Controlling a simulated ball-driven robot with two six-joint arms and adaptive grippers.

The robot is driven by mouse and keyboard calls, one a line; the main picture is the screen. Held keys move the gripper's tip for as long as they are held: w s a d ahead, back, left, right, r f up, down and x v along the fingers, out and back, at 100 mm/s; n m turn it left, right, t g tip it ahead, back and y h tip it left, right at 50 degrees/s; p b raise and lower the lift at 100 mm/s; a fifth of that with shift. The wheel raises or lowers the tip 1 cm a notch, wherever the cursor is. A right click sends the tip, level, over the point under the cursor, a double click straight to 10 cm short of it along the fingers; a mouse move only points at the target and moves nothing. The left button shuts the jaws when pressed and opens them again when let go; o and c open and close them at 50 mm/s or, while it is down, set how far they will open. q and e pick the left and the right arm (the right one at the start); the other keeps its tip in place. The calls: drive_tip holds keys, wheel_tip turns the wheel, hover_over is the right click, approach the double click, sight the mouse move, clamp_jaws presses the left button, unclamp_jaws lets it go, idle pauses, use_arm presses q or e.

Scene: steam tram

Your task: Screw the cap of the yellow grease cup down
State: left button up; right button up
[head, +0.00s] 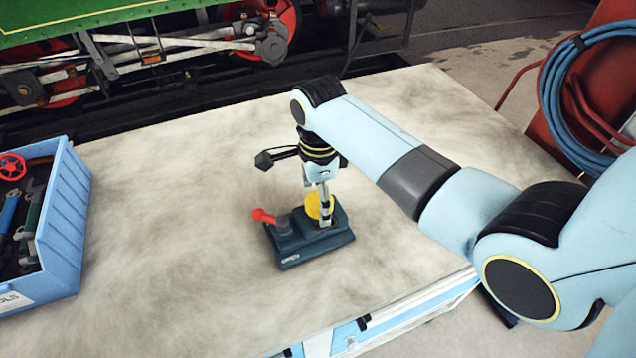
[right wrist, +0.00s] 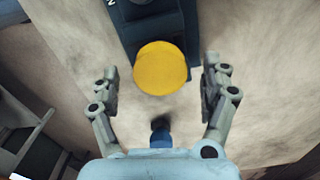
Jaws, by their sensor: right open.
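The yellow grease cup (head: 314,205) stands on a dark blue-grey base block (head: 318,249) on the workbench. In the right wrist view its round yellow cap (right wrist: 161,68) shows from above. My right gripper (head: 325,217) points down over the cup and partly hides it in the head view. In the right wrist view my right gripper (right wrist: 160,88) is open, with one finger on each side of the cap and a gap on both sides. Whether the fingertips are level with the cap is hard to tell. My left gripper is not in view.
A red-knobbed lever (head: 262,215) rises from the left part of the same base. A blue crate of tools (head: 62,215) stands at the left. The pale benchtop (head: 180,260) around the base is clear. A steam tram (head: 150,50) stands behind, and a blue hose (head: 560,95) hangs at the right.

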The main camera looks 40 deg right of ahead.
drive_tip(key=shift+o, duration=0.9)
drive_tip(key=shift+r, duration=0.1)
drive_tip(key=shift+r+p, duration=0.3)
drive_tip(key=shift+r, duration=2.1)
drive_tip(key=shift+r, duration=0.2)
drive_tip(key=c, duration=0.4)
wheel_tip(320, 180, up, 3)
drive_tip(key=n, duration=0.5)
drive_tip(key=shift+r, duration=0.1)
drive_tip(key=shift+n, duration=0.4)
drive_tip(key=shift+f, duration=1.55)
